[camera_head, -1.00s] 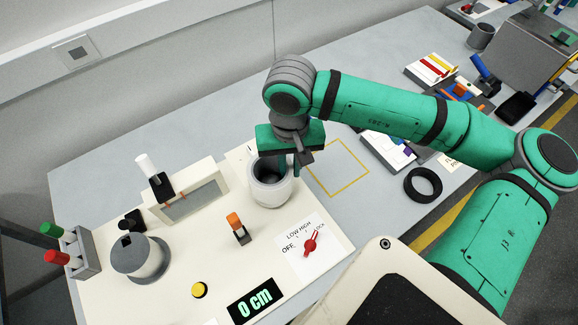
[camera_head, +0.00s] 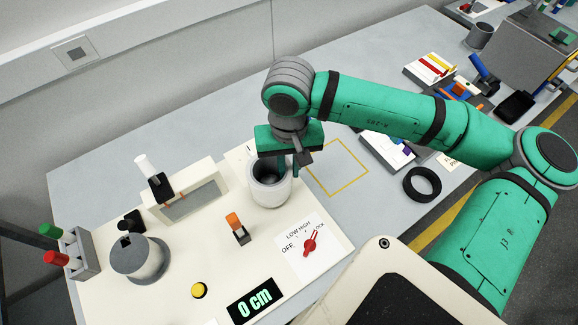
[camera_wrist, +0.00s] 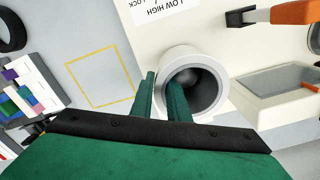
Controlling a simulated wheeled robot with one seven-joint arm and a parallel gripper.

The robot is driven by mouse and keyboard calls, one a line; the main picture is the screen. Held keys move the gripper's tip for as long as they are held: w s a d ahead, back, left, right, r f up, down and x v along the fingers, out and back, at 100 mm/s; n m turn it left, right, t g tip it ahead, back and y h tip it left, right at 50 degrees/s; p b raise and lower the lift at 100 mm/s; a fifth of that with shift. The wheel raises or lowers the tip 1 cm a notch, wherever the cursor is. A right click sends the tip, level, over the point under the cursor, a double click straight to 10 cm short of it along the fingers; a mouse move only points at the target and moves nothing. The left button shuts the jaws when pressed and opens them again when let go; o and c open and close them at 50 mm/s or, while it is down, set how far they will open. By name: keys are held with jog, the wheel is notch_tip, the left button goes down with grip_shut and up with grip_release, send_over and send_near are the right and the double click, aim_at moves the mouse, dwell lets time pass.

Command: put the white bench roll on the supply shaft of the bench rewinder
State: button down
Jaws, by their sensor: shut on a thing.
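The white bench roll (camera_head: 268,192) is upright at the far right end of the cream deck of the bench rewinder (camera_head: 210,240). It also shows in the wrist view (camera_wrist: 217,62), with its open bore facing up. My gripper (camera_head: 290,166) is shut on the roll's wall, one finger outside and one inside the bore, as the wrist view (camera_wrist: 163,88) shows. A grey rounded form shows inside the bore, seemingly the supply shaft; the roll appears to be around it. The roll's bottom is hidden, so I cannot tell if it touches the deck.
A grey spool (camera_head: 138,258) is at the deck's left. An orange-tipped lever (camera_head: 238,228), red knob (camera_head: 310,246), yellow button (camera_head: 199,290) and display reading 0 cm (camera_head: 254,301) are nearby. The yellow outlined square (camera_head: 338,168) is empty. A black ring (camera_head: 422,184) lies right.

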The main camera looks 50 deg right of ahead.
jog(key=shift+r, duration=0.15)
jog(key=c, duration=1.6)
grip_release()
notch_tip(320, 180, up, 11)
jog(key=shift+f, duration=0.1)
